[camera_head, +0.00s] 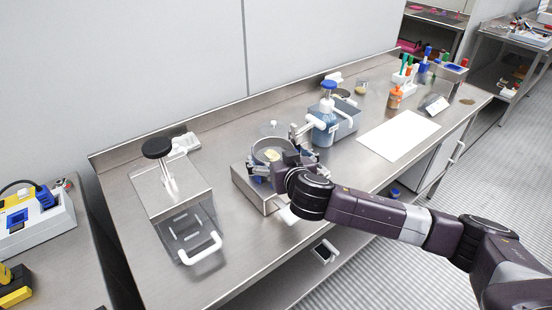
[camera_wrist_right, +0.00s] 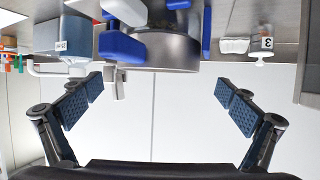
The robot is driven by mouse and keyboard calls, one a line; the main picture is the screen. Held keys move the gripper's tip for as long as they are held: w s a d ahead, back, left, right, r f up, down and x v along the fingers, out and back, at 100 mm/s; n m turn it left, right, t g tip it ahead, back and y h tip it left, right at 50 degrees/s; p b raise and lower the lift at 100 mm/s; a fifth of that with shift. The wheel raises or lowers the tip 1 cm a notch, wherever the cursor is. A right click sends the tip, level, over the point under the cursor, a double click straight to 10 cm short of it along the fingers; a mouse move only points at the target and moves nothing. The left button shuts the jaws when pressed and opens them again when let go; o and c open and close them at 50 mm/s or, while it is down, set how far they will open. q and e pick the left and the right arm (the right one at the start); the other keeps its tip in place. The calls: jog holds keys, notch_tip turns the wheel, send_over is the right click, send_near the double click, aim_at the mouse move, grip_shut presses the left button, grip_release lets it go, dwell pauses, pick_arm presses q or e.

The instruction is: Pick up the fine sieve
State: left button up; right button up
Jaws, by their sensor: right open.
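A round grey metal vessel with pale contents, which looks like the fine sieve (camera_head: 272,154), sits on a low steel stand on the bench. In the right wrist view the round metal body (camera_wrist_right: 172,52) shows upside down at the top, with blue parts (camera_wrist_right: 122,46) at its side. My right gripper (camera_head: 284,163) is close in front of it, partly hiding it. In the wrist view its blue-padded fingers (camera_wrist_right: 160,92) are wide apart with nothing between them. I cannot tell whether they touch the vessel. My left gripper is not in view.
A steel box with a white handle (camera_head: 178,205) stands to the left. A blue-grey container (camera_head: 335,126) with a blue-capped bottle stands just right of the vessel. A white sheet (camera_head: 400,136) and an orange bottle (camera_head: 395,98) are farther right.

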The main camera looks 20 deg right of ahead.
aim_at(275, 152)
jog(key=p+x, duration=0.1)
jog(key=x, duration=0.3)
jog(key=shift+d+f, duration=0.15)
jog(key=shift+w+f, duration=0.15)
jog(key=shift+w, duration=0.1)
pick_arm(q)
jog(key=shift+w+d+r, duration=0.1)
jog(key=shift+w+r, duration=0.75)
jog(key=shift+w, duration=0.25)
pick_arm(e)
jog(key=c, duration=1.2)
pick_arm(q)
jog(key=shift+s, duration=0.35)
pick_arm(e)
jog(key=shift+c, duration=0.3)
